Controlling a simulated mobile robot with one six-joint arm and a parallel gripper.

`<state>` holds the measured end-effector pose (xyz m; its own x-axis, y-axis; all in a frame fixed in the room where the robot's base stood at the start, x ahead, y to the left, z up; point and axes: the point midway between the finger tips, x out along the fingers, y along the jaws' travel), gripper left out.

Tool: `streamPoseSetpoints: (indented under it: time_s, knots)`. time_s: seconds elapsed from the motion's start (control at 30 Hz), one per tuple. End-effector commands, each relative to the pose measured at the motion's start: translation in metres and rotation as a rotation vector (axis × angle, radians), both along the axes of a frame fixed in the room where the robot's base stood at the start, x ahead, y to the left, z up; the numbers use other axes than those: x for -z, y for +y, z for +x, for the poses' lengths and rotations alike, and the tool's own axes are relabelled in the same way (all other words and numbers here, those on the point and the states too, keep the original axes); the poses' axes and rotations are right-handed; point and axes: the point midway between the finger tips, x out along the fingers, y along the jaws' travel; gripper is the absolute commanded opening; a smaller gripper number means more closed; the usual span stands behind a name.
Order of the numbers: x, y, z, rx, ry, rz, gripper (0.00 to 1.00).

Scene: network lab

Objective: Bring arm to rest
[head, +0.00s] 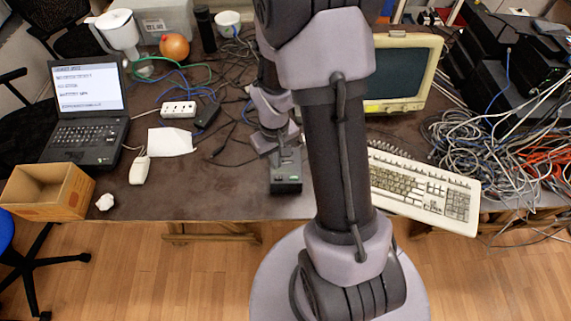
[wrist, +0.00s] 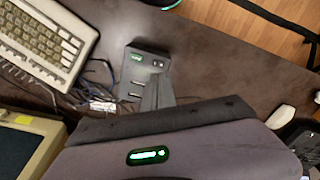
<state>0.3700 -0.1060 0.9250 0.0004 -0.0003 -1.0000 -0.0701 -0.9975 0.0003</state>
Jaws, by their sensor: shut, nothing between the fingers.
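My arm reaches up from the bottom of the head view across the middle of the desk. My gripper (head: 272,143) is above the desk, behind a small dark box-shaped device (head: 287,180) near the front edge. It is shut with nothing in it. In the wrist view, my grey wrist housing with a green light fills the bottom, and the fingertips cannot be made out. The device (wrist: 147,78) shows there just beyond the housing, with a small green display. I cannot tell how much height separates gripper and device.
The desk (head: 225,200) holds a laptop (head: 85,110), an open cardboard box (head: 45,192), a white mouse (head: 139,170), a power strip (head: 178,109), a keyboard (head: 425,190) and an old monitor (head: 405,75). Tangled cables (head: 490,145) cover the right side. Bare desk shows at front left.

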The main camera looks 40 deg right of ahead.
Motion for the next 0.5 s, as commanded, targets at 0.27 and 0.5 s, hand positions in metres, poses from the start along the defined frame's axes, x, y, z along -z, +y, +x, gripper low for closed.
streamPoseSetpoints:
  time_s: [0.27,0.5]
  knots:
    - [-0.003,0.000,0.000,0.000,0.000,0.000,0.00]
    - [-0.019,0.006,0.003,0.017,-0.028,-0.004,0.00]
